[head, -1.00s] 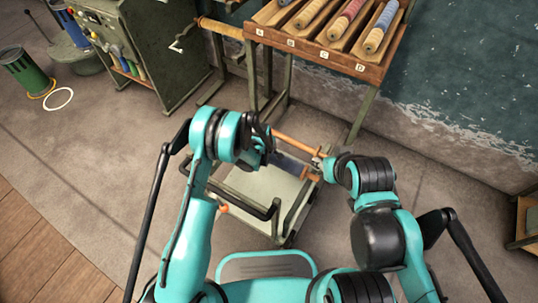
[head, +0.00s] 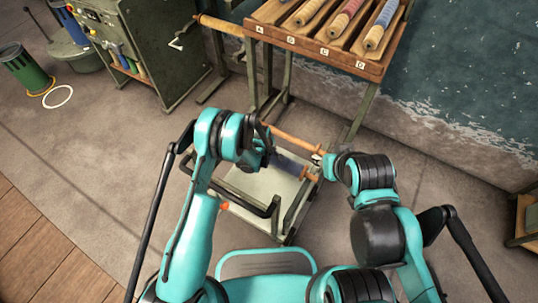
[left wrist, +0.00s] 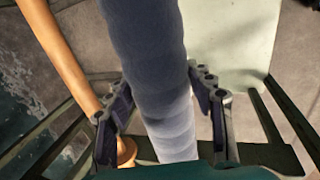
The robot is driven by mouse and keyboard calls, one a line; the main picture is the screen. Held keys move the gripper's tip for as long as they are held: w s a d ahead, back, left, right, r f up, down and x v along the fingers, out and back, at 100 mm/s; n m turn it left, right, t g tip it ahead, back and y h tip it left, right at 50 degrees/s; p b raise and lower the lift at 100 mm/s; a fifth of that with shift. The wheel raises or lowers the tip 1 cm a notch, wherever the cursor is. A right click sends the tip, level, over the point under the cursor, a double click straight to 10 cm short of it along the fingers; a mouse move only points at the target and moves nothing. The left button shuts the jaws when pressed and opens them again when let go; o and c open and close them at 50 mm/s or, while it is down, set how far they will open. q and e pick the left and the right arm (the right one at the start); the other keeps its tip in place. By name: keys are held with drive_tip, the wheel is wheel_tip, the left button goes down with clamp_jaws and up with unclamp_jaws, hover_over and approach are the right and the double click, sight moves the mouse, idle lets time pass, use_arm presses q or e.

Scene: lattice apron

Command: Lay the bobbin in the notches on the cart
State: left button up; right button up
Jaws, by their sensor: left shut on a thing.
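The bobbin (head: 291,163), a blue-grey wound roll with an orange wooden end, lies across the upper part of the green metal cart (head: 287,226). My left gripper (head: 266,153) is shut on it. In the left wrist view the bobbin (left wrist: 152,75) runs between the two dark fingers (left wrist: 163,118), one on each side. My right gripper (head: 320,157) is beside the bobbin's right end; whether it touches it, and its jaw state, are too small to tell. The cart's notches cannot be made out, and the bobbin's left end is hidden by my left gripper.
An orange wooden bar (head: 298,138) crosses the cart's far side. The cart has a pale lower shelf (head: 246,187). Behind it stands a rack (head: 330,55) of wound bobbins labelled A to D. A green machine (head: 150,50) stands back left.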

use_arm(q)
drive_tip(key=shift+f, duration=0.6)
idle(0.8)
drive_tip(key=o, duration=1.7)
drive_tip(key=shift+c, duration=0.2)
drive_tip(key=shift+r, duration=0.15)
drive_tip(key=v, duration=1.1)
drive_tip(key=shift+s+r, duration=0.15)
drive_tip(key=shift+r, duration=0.2)
drive_tip(key=shift+a, duration=0.1)
